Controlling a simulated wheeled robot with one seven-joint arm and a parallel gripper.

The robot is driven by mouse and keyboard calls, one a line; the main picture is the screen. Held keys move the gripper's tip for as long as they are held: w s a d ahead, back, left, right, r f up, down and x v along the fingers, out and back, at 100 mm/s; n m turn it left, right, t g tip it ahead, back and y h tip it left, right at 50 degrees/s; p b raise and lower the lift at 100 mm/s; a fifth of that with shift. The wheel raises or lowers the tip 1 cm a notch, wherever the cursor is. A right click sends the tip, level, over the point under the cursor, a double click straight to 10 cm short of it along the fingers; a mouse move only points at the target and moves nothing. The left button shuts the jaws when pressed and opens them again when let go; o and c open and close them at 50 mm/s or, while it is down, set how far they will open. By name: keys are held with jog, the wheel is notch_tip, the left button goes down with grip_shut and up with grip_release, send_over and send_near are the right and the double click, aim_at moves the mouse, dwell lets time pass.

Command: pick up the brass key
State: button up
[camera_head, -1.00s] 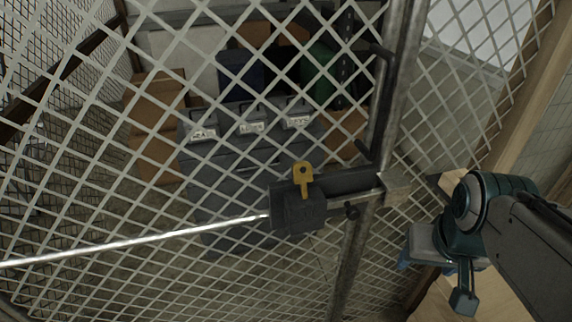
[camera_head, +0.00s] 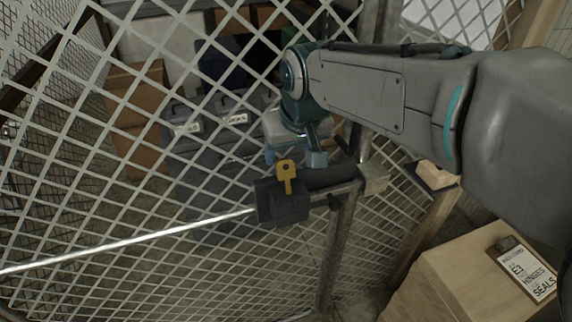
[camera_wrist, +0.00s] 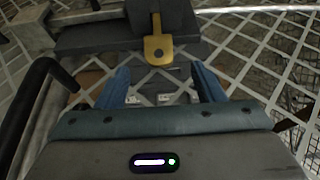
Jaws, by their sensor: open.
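The brass key (camera_head: 286,175) stands upright in the dark lock box (camera_head: 281,205) on the mesh gate, its bow on top. In the head view my gripper is just above and behind the key, partly hidden by my wrist.
The diamond mesh gate (camera_head: 95,180) fills the left, with a bright metal rod (camera_head: 130,242) running to the lock. Dark cases and cardboard boxes (camera_head: 137,110) sit behind the mesh. A wooden box (camera_head: 440,280) with a label card (camera_head: 526,272) stands at lower right.

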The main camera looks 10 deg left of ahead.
aim_at(285, 166)
jog(key=p+x, duration=0.1)
jog(key=x, duration=0.6)
jog(key=shift+w+f+p, duration=0.1)
jog(key=shift+p, duration=0.25)
jog(key=c, duration=1.2)
